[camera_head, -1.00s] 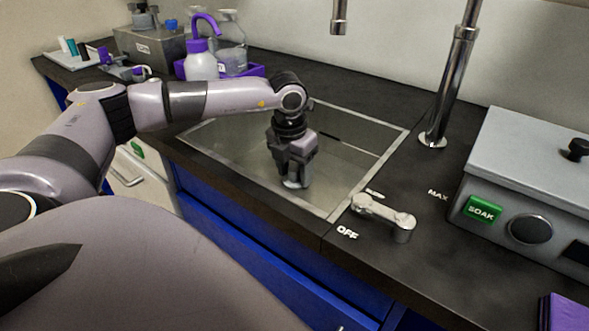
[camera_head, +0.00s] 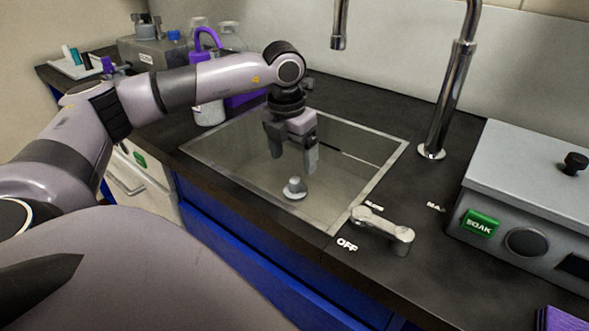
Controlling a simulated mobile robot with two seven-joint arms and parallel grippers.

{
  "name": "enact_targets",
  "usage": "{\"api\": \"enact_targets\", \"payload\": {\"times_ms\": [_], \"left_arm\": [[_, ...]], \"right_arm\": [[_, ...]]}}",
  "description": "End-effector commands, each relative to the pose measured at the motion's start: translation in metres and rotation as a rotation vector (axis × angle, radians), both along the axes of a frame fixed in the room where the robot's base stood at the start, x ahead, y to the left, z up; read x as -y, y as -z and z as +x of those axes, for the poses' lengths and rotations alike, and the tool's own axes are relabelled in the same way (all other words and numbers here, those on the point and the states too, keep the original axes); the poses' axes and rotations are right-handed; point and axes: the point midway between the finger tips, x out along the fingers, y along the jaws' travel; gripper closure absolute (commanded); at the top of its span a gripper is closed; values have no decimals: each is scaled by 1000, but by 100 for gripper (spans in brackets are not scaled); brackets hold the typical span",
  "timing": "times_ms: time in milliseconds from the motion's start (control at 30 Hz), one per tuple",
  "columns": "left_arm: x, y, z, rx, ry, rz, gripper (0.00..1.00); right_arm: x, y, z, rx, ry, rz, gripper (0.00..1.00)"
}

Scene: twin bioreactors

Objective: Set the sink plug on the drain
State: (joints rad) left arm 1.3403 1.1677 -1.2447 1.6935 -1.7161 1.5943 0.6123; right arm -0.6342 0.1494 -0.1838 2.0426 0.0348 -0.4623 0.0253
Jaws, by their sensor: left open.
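The sink plug (camera_head: 295,188) is a small grey disc with a raised knob. It sits in the metal sink basin (camera_head: 345,180), toward the near side. The drain does not show; whether it lies under the plug I cannot tell. My left gripper (camera_head: 292,165) points down into the sink from above. Its two fingers are apart and empty, a little above the plug and clear of it. My right gripper is not in view.
A tall chrome faucet (camera_head: 445,100) stands behind the sink's right end. A lever handle (camera_head: 383,230) lies at the front right by the word OFF. A grey bath with a SOAK button (camera_head: 481,223) stands at the right. Bottles (camera_head: 207,100) stand behind my left arm.

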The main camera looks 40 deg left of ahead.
Motion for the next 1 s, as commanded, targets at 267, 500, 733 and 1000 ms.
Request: {"api": "enact_targets", "payload": {"times_ms": [267,500,733,1000], "left_arm": [[1,-39,-4,0,0,0,19],[1,-44,-5,-1,0,0,19],[1,-44,-5,-1,0,0,19],[1,-48,-5,0,0,0,19]], "right_arm": [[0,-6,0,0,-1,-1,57],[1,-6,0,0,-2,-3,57],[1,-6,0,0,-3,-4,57],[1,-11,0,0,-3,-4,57]]}}
